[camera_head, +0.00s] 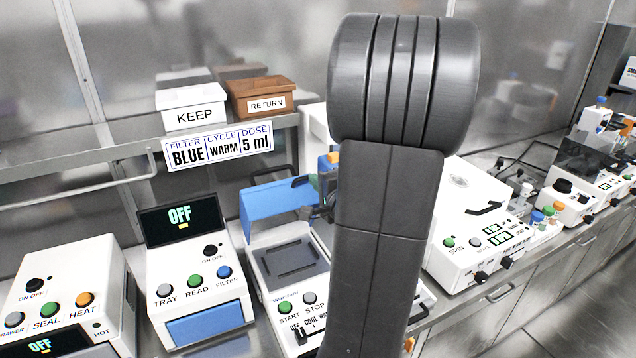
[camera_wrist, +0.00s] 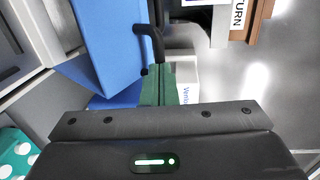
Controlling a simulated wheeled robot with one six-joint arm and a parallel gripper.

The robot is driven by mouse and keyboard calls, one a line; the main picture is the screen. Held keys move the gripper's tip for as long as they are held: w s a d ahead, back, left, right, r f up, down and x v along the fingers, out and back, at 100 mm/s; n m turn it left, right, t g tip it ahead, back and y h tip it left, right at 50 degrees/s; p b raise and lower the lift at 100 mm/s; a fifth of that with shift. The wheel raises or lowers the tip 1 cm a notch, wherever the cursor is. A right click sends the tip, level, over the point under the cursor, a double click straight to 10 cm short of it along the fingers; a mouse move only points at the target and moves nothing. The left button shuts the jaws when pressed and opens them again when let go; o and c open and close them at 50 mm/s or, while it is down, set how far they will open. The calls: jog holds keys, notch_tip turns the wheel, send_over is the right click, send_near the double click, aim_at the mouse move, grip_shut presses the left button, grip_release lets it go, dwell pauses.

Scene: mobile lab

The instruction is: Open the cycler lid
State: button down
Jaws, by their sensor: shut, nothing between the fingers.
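The cycler (camera_head: 291,258) is a white machine with START and STOP buttons and an OFF/COOL/WARM switch, left of my arm in the head view. Its blue lid (camera_head: 275,208) stands raised and tilted above the body, showing a grey plate below. A black handle (camera_head: 268,172) shows at the lid's far edge. In the wrist view the blue lid (camera_wrist: 112,38) is at upper left, with the black handle (camera_wrist: 149,38) beside it. My gripper (camera_wrist: 158,78) has green fingers, shut and empty, close to the handle; I cannot tell if they touch. My arm hides part of the cycler's right side.
A reader (camera_head: 197,275) and a sealer (camera_head: 62,290) stand left of the cycler. A spinner (camera_head: 478,225) stands right of my arm. KEEP (camera_head: 192,106) and RETURN (camera_head: 262,97) boxes sit on the shelf behind, above a sign (camera_head: 218,146) reading BLUE, WARM, 5 ml.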

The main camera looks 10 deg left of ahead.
jog(key=shift+g+h, duration=0.4)
jog(key=shift+g, duration=0.2)
jog(key=w+a+r, duration=0.1)
jog(key=w, duration=0.1)
jog(key=w+a+r, duration=0.1)
jog(key=w+a, duration=0.1)
jog(key=w+a+r, duration=0.1)
jog(key=w, duration=0.1)
jog(key=shift+w+a, duration=0.2)
jog(key=shift+a, duration=0.05)
jog(key=shift+w+a+p, duration=0.25)
jog(key=shift+w+p, duration=0.2)
jog(key=shift+p, duration=0.05)
jog(key=shift+w+f, duration=0.15)
jog(key=shift+a, duration=0.1)
